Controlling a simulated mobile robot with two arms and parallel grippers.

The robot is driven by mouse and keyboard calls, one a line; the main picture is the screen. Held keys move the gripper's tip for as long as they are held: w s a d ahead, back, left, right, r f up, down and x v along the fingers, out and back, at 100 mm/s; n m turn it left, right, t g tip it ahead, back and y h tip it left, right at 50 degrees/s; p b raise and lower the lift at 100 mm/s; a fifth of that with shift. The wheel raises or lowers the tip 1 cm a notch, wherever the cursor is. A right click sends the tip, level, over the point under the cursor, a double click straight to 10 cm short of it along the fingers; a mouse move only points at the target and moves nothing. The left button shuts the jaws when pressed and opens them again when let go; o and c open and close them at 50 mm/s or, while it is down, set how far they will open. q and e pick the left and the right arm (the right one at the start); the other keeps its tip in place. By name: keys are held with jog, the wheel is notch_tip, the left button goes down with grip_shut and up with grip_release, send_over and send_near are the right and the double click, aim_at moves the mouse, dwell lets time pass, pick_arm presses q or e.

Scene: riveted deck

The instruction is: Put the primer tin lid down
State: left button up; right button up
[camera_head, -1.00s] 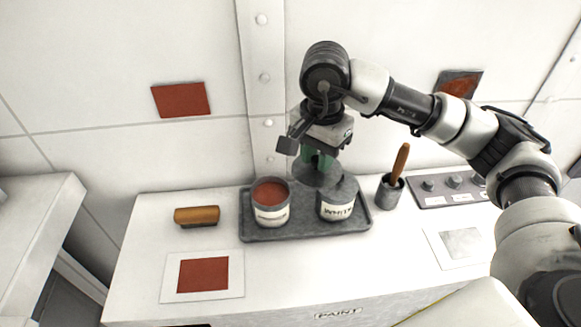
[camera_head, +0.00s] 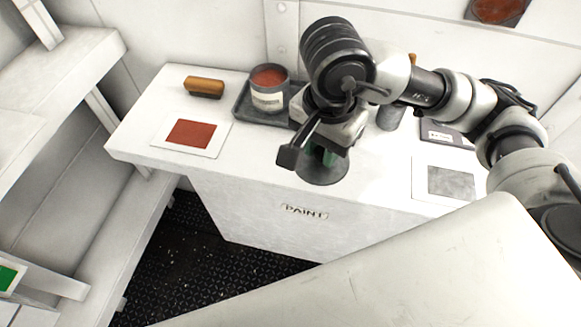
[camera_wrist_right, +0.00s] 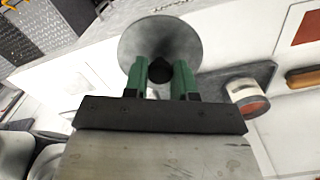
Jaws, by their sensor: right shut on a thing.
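My right gripper (camera_head: 322,156) is shut on a round grey lid (camera_head: 322,173), the primer tin lid. The lid hangs under the gripper, in front of the tray and over the front edge of the white bench in the head view. In the right wrist view the green fingers (camera_wrist_right: 161,78) pinch the knob of the lid (camera_wrist_right: 150,42). An open tin of red primer (camera_head: 268,90) stands on the left part of the dark tray (camera_head: 250,113); it also shows in the right wrist view (camera_wrist_right: 247,98). My left gripper is not in view.
A wooden-backed brush or block (camera_head: 204,87) lies left of the tray. A red swatch card (camera_head: 212,145) and a grey swatch card (camera_head: 421,190) lie on the white bench (camera_head: 255,160). The bench between the cards is clear. My arm hides the white tin's place.

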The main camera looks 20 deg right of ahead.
jog(key=w+a+f, duration=0.1)
jog(key=w+f, duration=0.1)
jog(key=w, duration=0.1)
jog(key=w+a+f+p, duration=0.1)
jog(key=w+f, duration=0.1)
jog(key=w, duration=0.2)
jog(key=w+a+f+p, duration=0.1)
jog(key=w+f, duration=0.1)
jog(key=w, duration=0.1)
jog(key=shift+w+a+f, duration=0.2)
jog(key=shift+w, duration=0.1)
jog(key=shift+w+f, duration=0.25)
jog(key=shift+w, duration=0.05)
jog(key=shift+w+a+f+p, duration=0.1)
jog(key=shift+f+p, duration=0.15)
jog(key=shift+p, duration=0.05)
notch_tip(320, 180, down, 4)
jog(key=shift+r+p, duration=0.15)
jog(key=shift+p, duration=0.35)
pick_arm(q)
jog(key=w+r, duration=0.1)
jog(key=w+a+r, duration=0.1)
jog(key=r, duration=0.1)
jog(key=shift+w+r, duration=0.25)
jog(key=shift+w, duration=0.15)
